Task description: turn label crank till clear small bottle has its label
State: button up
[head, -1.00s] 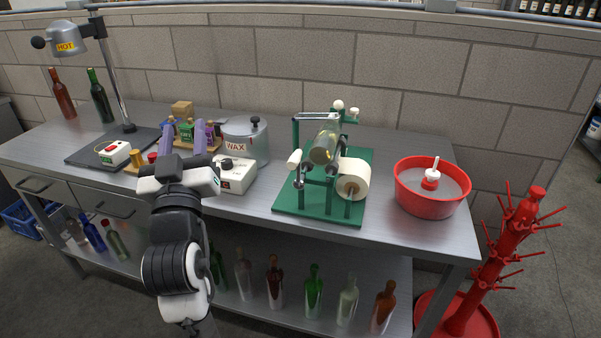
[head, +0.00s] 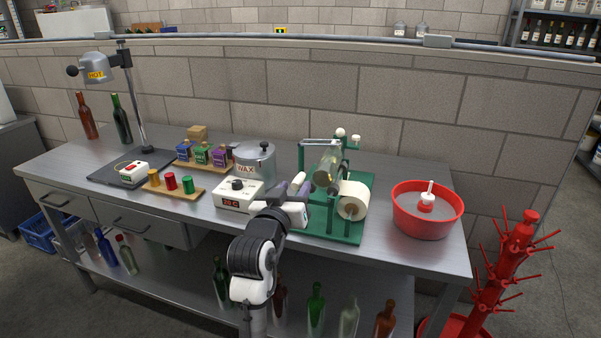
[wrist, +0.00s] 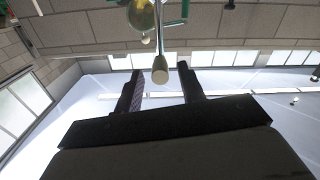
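The labelling machine (head: 336,232) has a green frame and stands right of centre on the steel bench. The clear small bottle (head: 328,166) lies on it, tilted toward me; no label shows on its visible side. Its round end (wrist: 141,14) is at the top of the wrist view. The white label roll (head: 353,198) sits at the front right. My gripper (head: 293,187) is at the machine's left side, fingers pointing up and away. In the wrist view my gripper (wrist: 161,80) is open, and the crank's pale knob (wrist: 160,72) appears between the fingertips, with no visible contact. My gripper hides the crank in the head view.
The wax pot (head: 254,162) and its control box (head: 238,196) stand close left of my gripper. A red tub (head: 427,212) is to the machine's right, beside a red bottle tree (head: 505,260). Bottles stand on the lower shelf.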

aim_at(301, 178)
jog(key=shift+p+x, duration=0.65)
jog(key=shift+x, duration=2.1)
grip_shut()
